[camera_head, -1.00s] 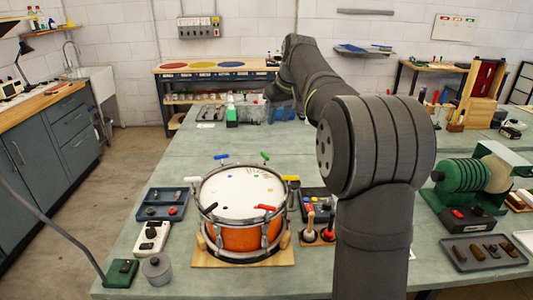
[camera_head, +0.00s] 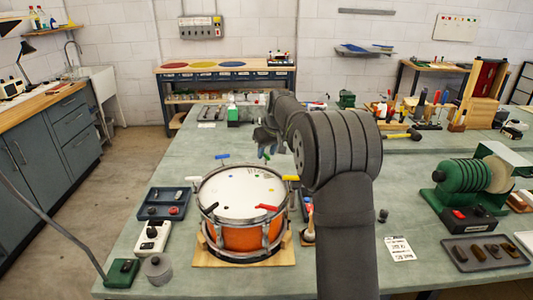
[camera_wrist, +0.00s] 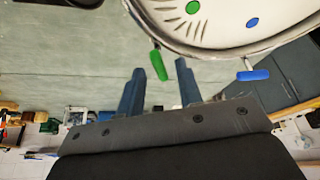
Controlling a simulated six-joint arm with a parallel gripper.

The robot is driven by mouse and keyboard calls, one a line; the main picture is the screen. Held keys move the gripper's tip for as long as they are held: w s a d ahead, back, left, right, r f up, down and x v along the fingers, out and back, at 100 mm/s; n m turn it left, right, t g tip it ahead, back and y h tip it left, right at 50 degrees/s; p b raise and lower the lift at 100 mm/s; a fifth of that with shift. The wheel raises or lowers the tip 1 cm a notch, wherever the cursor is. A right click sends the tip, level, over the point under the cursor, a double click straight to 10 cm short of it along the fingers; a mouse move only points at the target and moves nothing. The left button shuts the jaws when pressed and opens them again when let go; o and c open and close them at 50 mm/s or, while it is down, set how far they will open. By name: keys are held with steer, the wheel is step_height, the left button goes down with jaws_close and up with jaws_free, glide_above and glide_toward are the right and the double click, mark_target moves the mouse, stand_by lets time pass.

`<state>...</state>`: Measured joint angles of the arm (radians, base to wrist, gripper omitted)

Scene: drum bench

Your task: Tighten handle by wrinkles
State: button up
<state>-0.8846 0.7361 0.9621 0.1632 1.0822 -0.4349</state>
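The drum (camera_head: 240,235) has an orange shell and a white head with coloured dots. Dark wrinkle lines lie on the head beside the green dot (camera_wrist: 193,7) in the wrist view. The green handle (camera_wrist: 158,66) hangs off the rim nearest those lines and shows between my fingertips. A blue handle (camera_wrist: 253,75) is to its right. The head view also shows a yellow handle (camera_head: 291,178), a red handle (camera_head: 266,207) and a black handle (camera_head: 211,208). My gripper (camera_wrist: 160,68) is open, at the drum's far side. Whether it touches the green handle, I cannot tell.
A dark tray (camera_head: 163,204), a white box (camera_head: 153,238) and a grey round weight (camera_head: 157,268) stand left of the drum.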

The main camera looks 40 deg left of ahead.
steer(key=shift+a+f, duration=0.2)
steer(key=shift+f, duration=0.3)
jaws_close()
steer(key=shift+m, duration=0.3)
steer(key=m+t, duration=0.1)
steer(key=m, duration=0.2)
steer(key=shift+h, duration=0.4)
steer(key=m, duration=0.2)
steer(key=m+t+h, duration=0.1)
steer(key=m, duration=0.2)
steer(key=shift+s+a+t, duration=0.1)
steer(key=shift+a+t, duration=0.05)
steer(key=shift+t, duration=0.15)
